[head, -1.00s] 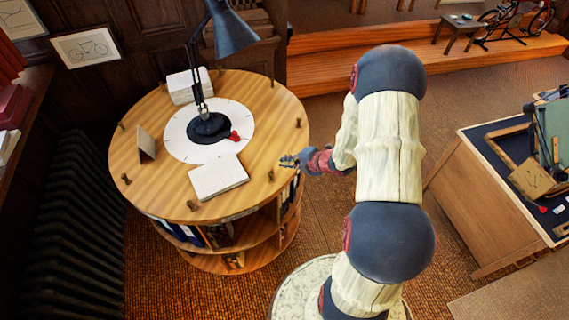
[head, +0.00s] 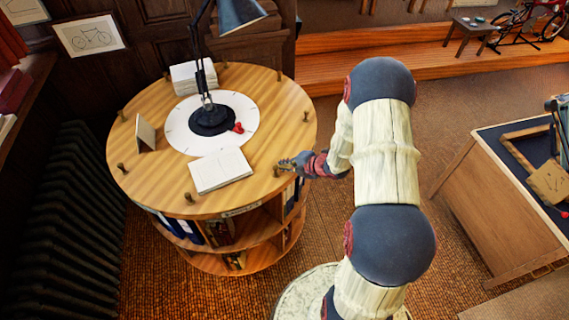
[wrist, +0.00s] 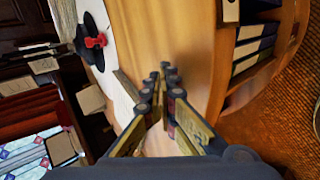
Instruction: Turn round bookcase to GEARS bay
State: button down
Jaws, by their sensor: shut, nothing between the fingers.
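The round wooden bookcase (head: 245,105) stands at left in the head view, with short pegs around its top and shelves of books and binders below. A label plate (head: 240,210) is on its rim, too small to read. My gripper (head: 284,165) is shut and empty at the right edge of the top, close beside a peg (head: 276,171); I cannot tell whether they touch. In the wrist view my fingers (wrist: 163,75) lie in front of the wooden top (wrist: 190,45), and a pale label (wrist: 231,10) shows on the rim.
A white dial disc (head: 182,135) with a red marker (head: 239,127), a desk lamp (head: 212,120), an open book (head: 220,170), a card and papers are on top. A radiator (head: 70,220) is at left, a drafting desk (head: 480,200) at right. Floor between is clear.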

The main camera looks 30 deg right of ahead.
aim_at(279, 174)
jog(key=shift+a, duration=0.1)
jog(key=shift+s+a+b, duration=0.25)
jog(key=shift+s+a, duration=0.05)
jog(key=shift+a, duration=0.5)
jog(key=shift+s+a+b, duration=0.25)
jog(key=shift+a, duration=0.55)
jog(key=shift+d, duration=0.1)
jog(key=shift+d+r, duration=0.1)
jog(key=shift+w+d+r+p, duration=0.15)
jog(key=shift+d+r+p, duration=0.4)
jog(key=shift+p, duration=0.2)
notch_tip(279, 174, up, 8)
jog(key=p, duration=0.6)
jog(key=shift+f, duration=0.15)
